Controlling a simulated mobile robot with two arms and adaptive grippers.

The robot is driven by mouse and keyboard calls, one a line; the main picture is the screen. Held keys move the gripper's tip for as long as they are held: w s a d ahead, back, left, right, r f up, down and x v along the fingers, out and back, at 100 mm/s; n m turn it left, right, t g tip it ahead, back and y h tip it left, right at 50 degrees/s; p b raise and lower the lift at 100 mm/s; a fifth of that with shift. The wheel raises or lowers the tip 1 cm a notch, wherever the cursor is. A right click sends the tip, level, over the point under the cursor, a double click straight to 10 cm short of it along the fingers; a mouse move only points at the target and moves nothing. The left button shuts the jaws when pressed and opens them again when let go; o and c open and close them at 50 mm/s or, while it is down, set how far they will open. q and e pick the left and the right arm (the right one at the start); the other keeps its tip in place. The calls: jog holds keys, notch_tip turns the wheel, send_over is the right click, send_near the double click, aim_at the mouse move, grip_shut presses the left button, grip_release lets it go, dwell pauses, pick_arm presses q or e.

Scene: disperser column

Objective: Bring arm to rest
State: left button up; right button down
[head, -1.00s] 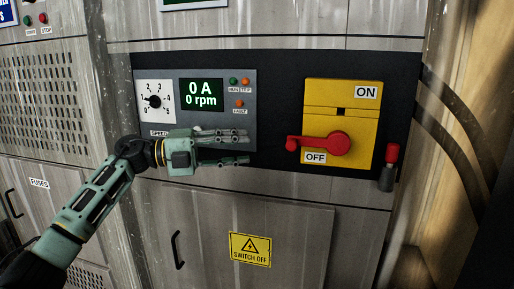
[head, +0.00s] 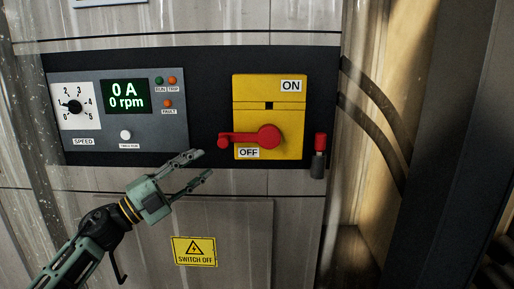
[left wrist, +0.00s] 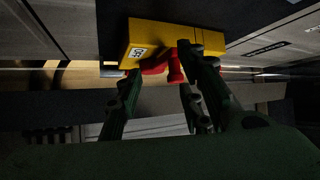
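My left gripper (head: 204,164) is in front of the cabinet, below and left of the yellow switch box (head: 287,115). Its fingers are apart with nothing between them. The left wrist view shows the open fingers (left wrist: 165,68) with the yellow box (left wrist: 145,35) and its red handle (left wrist: 175,70) beyond them. In the head view the red handle (head: 262,138) lies sideways by the OFF label, apart from the gripper. The right gripper is in neither view.
The grey speed panel (head: 145,103) has a dial (head: 74,106) and a display (head: 126,97) reading 0 A, 0 rpm. A red-and-grey part (head: 319,155) hangs right of the box. A yellow SWITCH OFF sign (head: 194,251) is on the door below. Cables run at the right.

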pick_arm(q)
jog(key=s+a+f+n+t+y, duration=0.1)
jog(key=s+a+f+n+y, duration=0.15)
jog(key=f+n+y, duration=0.55)
jog(key=s+a+f+n+y, duration=0.1)
jog(key=s+f+n+y, duration=0.3)
jog(key=f, duration=0.6)
jog(key=s+a+f+n+t+y, duration=0.1)
jog(key=s+a+f+n+y, duration=0.15)
jog(key=f+n+y, duration=0.45)
jog(key=s+f+n+g+h, duration=0.1)
jog(key=s+f+g, duration=0.4)
jog(key=s, duration=0.6)
jog(key=s+d+f+n+g, duration=0.1)
jog(key=s+f+n+g, duration=0.15)
jog(key=s+f, duration=0.65)
jog(key=s+f+n+g+h, duration=0.1)
jog(key=s+f+g, duration=0.35)
jog(key=s, duration=0.75)
notch_tip(320, 180, down, 25)
jog(key=s+g, duration=0.1)
jog(key=s, duration=0.1)
jog(key=s+a+f+g+p, duration=0.1)
jog(key=s+a+f, duration=0.1)
jog(key=s+f, duration=1.3)
jog(key=shift+s+a+f+m+g, duration=0.35)
jog(key=shift+s+f+m, duration=0.1)
jog(key=shift+s, duration=0.4)
jog(key=shift+c, duration=0.5)
